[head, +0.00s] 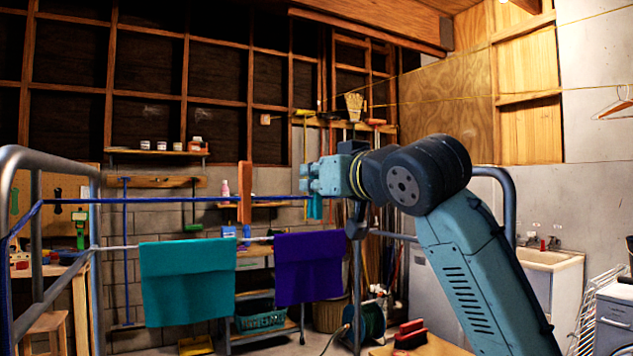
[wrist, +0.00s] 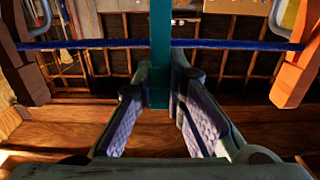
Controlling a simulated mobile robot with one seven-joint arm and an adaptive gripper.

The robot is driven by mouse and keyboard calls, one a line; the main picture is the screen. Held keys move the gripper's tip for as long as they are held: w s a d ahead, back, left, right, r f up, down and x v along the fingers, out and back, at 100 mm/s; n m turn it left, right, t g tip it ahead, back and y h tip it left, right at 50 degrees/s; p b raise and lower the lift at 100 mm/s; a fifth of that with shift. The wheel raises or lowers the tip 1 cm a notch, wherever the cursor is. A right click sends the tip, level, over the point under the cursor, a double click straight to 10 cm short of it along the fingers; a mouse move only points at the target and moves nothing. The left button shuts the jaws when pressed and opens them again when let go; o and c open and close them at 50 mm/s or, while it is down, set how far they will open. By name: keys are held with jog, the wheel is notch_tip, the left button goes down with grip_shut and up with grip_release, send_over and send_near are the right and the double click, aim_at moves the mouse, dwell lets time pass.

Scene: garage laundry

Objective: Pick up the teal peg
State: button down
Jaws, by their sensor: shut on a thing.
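The teal peg (wrist: 159,50) stands between my fingertips in the wrist view, with its far part crossing the blue line (wrist: 100,45). In the head view a small part of the teal peg (head: 315,208) shows below my gripper (head: 309,180), at the height of the blue line (head: 180,201). My gripper (wrist: 157,92) is shut on the peg, one finger on each side. The peg still appears to be at the line; I cannot tell whether it grips it. The rest of the peg is hidden by my fingers in the head view.
An orange peg (head: 245,192) hangs on the blue line left of my gripper. Teal (head: 187,280) and purple (head: 308,266) cloths hang on a lower line.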

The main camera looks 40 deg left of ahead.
notch_tip(320, 180, up, 9)
jog(key=shift+s+r+b, duration=0.1)
jog(key=shift+r+b, duration=0.1)
jog(key=shift+b, duration=0.1)
notch_tip(320, 180, up, 7)
jog(key=shift+f+p, duration=0.2)
jog(key=shift+p, duration=0.1)
dwell(0.8)
dwell(0.4)
